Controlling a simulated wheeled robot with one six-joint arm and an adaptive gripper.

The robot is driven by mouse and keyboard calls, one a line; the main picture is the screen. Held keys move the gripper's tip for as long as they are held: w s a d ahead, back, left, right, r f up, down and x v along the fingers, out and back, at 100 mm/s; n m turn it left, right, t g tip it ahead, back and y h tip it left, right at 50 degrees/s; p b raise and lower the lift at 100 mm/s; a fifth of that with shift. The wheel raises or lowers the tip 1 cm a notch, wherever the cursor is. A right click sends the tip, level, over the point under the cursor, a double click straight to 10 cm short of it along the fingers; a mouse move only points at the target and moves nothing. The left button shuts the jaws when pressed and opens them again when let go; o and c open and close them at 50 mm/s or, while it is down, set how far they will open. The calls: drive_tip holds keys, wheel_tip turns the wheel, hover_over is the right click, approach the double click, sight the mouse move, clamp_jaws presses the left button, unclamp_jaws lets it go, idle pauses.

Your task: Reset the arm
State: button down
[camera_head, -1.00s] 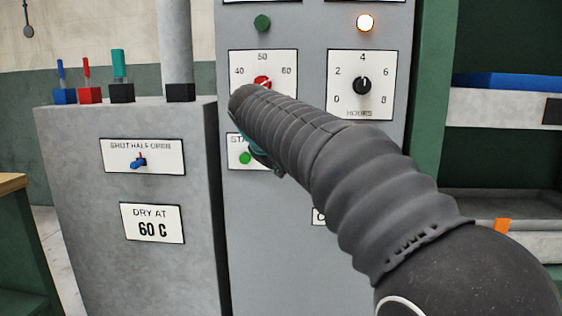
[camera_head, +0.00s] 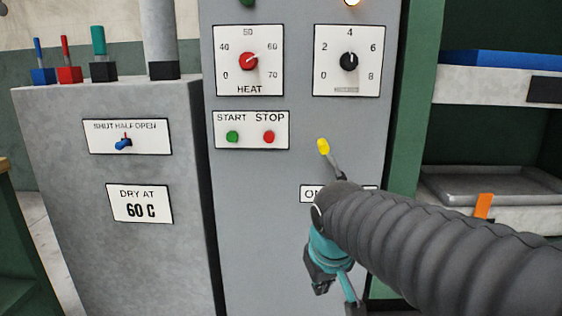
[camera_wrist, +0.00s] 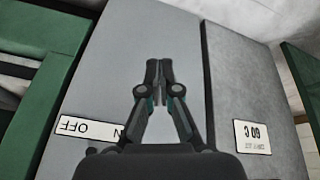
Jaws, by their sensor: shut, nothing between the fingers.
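My gripper (camera_wrist: 158,75) is shut and empty in the wrist view, its dark fingertips together in front of the grey panel. In the head view my sleeved arm comes in from the right, and the teal gripper body hangs low in front of the grey control panel (camera_head: 255,200). The fingers are apart from the knobs and buttons above. A lever with a yellow tip (camera_head: 323,146) stands above an ON/OFF label, which my arm partly covers. That label (camera_wrist: 90,130) shows upside down in the wrist view.
The panel carries a red HEAT knob (camera_head: 248,62) pointing near 60, a black knob (camera_head: 348,61), a green START button (camera_head: 232,136) and a red STOP button (camera_head: 269,137). A grey cabinet (camera_head: 85,255) stands left, with a DRY AT 60 C sign (camera_head: 140,204). Shelves (camera_head: 480,100) stand right.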

drive_tip(key=s+d+f+m, duration=0.1)
drive_tip(key=s+d+m, duration=0.1)
drive_tip(key=s+d, duration=0.2)
drive_tip(key=s+d+f+m+t, duration=0.1)
drive_tip(key=s+d, duration=0.3)
drive_tip(key=s, duration=0.5)
drive_tip(key=shift+d+f+m, duration=0.15)
drive_tip(key=shift+f+m, duration=0.25)
drive_tip(key=shift+f, duration=0.1)
idle(0.4)
